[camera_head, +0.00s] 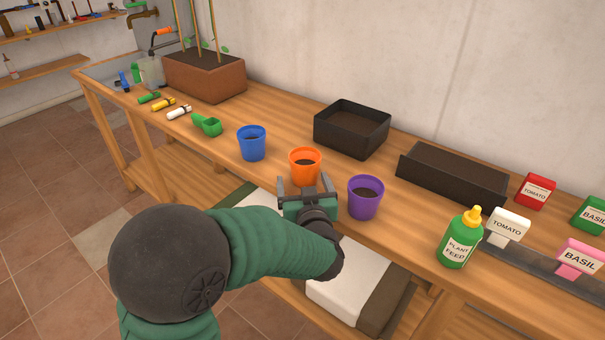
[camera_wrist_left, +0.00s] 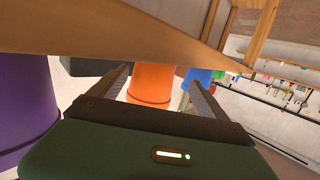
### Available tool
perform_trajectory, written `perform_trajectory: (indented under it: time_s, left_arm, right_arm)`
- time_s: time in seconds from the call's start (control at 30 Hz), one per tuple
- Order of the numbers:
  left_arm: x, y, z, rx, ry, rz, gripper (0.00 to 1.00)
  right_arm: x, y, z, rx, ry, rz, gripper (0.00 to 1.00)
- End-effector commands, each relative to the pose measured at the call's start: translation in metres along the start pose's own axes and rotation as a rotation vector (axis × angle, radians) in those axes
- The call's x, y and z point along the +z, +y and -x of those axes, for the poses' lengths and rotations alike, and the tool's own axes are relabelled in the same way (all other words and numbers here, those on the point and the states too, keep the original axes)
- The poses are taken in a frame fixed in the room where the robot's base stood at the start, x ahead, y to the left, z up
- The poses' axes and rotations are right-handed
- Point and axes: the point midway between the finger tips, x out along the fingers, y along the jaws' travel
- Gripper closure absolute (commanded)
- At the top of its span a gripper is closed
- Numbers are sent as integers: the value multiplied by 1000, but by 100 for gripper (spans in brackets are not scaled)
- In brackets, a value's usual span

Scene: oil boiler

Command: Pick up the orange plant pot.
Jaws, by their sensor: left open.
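The orange plant pot (camera_head: 305,156) stands upright on the wooden bench, with dark soil inside, between a blue pot (camera_head: 252,146) and a purple pot (camera_head: 365,200). My left gripper (camera_head: 306,181) is open at the front side of the orange pot, with its fingers pointing toward it. In the left wrist view, which looks upside down, the orange pot (camera_wrist_left: 151,84) shows between the two spread fingers (camera_wrist_left: 158,84). I cannot tell whether the fingertips reach past its near wall. The pot's lower front is partly hidden by the gripper in the head view. My right gripper is not in view.
The purple pot stands close to the gripper's right. Behind are a black square tray (camera_head: 352,128) and a long dark planter (camera_head: 453,174). A green plant feed bottle (camera_head: 460,240) stands at right. A green scoop (camera_head: 208,126) lies left of the blue pot.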

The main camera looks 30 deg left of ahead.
Motion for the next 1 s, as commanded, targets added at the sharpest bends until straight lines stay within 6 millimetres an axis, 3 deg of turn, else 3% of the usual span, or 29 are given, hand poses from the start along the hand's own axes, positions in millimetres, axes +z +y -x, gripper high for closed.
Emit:
perform_trajectory:
  time_s: [0.3, 0.53, 1.0]
  left_arm:
    - [-1, 5, -49, 0, 0, 0, 13]
    - [-3, 5, -51, 2, -1, 0, 13]
    - [-3, 6, -51, 2, 0, 0, 75]
  right_arm:
    - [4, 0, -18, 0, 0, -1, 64]
    - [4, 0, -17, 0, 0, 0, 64]
    - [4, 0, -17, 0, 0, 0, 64]
